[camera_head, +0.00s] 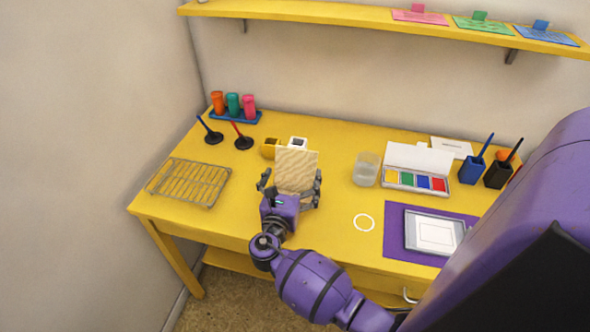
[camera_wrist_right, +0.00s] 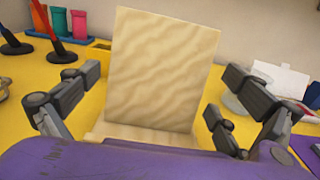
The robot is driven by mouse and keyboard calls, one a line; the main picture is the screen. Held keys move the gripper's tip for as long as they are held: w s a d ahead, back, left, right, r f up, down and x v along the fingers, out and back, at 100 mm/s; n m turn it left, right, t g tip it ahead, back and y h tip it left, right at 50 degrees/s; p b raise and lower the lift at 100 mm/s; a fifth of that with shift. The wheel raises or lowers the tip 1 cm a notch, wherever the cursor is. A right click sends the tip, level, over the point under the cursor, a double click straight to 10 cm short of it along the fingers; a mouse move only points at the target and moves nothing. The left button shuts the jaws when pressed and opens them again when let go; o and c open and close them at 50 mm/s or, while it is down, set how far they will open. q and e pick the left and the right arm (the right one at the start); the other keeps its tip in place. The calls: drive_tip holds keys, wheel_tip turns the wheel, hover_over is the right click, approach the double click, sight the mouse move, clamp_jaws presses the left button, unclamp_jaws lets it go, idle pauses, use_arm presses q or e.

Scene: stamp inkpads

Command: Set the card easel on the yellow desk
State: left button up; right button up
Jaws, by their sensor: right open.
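The card easel (camera_head: 296,170) is a pale wooden board with wavy grain, standing upright on the yellow desk (camera_head: 325,235). In the right wrist view the easel (camera_wrist_right: 160,70) stands straight ahead with a small ledge at its foot. My right gripper (camera_head: 290,190) is open, with its fingers on either side of the easel; the wrist view shows gaps between the fingers (camera_wrist_right: 155,105) and the board. The easel's lower part is partly hidden by the gripper in the head view. My left gripper is not in view.
A wire rack (camera_head: 190,182) lies at the left, with two dark stands (camera_head: 243,142) behind it. A glass (camera_head: 366,169), an inkpad box (camera_head: 418,178) and a purple mat (camera_head: 395,243) are to the right.

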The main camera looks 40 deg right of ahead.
drive_tip(key=v, duration=0.9)
drive_tip(key=shift+a+b, duration=0.15)
drive_tip(key=shift+b, duration=0.15)
drive_tip(key=shift+s+f, duration=0.1)
drive_tip(key=shift+s, duration=0.05)
